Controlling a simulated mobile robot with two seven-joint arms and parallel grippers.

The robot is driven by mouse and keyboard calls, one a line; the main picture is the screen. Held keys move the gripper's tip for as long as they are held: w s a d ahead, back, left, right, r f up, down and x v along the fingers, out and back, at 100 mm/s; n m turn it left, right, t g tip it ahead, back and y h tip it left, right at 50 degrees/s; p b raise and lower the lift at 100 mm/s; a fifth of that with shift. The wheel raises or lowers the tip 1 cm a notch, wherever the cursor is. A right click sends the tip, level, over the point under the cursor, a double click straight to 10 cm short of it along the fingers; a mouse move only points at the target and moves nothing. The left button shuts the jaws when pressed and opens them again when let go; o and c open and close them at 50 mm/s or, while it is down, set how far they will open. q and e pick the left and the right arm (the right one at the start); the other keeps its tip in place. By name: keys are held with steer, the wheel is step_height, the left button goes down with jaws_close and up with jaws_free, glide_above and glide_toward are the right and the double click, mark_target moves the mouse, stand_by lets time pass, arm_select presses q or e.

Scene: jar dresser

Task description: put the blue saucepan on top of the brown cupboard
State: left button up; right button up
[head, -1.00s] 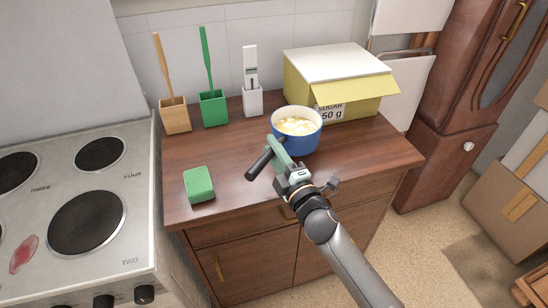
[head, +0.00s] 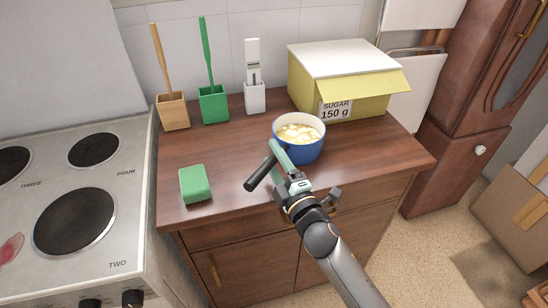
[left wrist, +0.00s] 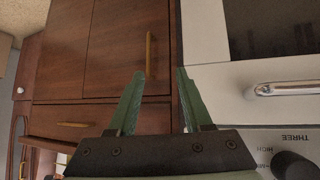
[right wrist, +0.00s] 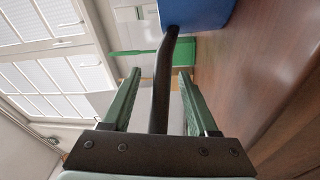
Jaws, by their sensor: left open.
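The blue saucepan (head: 300,146) holds pale yellowish pieces and appears to stand on the brown wooden counter cabinet (head: 230,165), in front of the yellow box. Its black handle (head: 262,170) points toward the front left. My right gripper (head: 284,165) is at the handle; in the right wrist view the handle (right wrist: 163,80) runs between its two fingers, with gaps on both sides. My left gripper (left wrist: 160,85) is open and empty, facing the cabinet doors and the stove front; it is outside the head view. A tall brown cupboard (head: 455,100) stands at the right.
The sugar box (head: 345,85) with a yellow flap stands behind the saucepan. A green sponge (head: 195,184) lies at the counter's front left. Brush holders (head: 214,104) line the back. The stove (head: 115,205) is at left, a cardboard box (head: 515,215) at right. The counter's middle is clear.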

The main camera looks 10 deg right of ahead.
steer(key=shift+r, duration=0.2)
steer(key=shift+s+d+f, duration=0.1)
steer(key=shift+s+f, duration=0.1)
steer(key=shift+s, duration=0.1)
steer(key=b+v, duration=0.1)
steer(key=v, duration=1)
steer(key=s+f+m+g, duration=0.3)
steer(key=s+f+m, duration=0.1)
steer(key=f, duration=0.4)
steer(key=s+f+m+g, duration=0.3)
steer(key=s+f+m, duration=0.2)
steer(key=f, duration=0.4)
steer(key=s+f+m+g, duration=0.3)
steer(key=f+m, duration=0.3)
steer(key=f, duration=0.2)
steer(key=shift+s+d+f+m+g+h, duration=0.15)
steer(key=shift+s+f+m+g+h, duration=0.2)
steer(key=shift+s, duration=0.4)
steer(key=shift+w+r, duration=0.1)
steer(key=shift+w, duration=0.05)
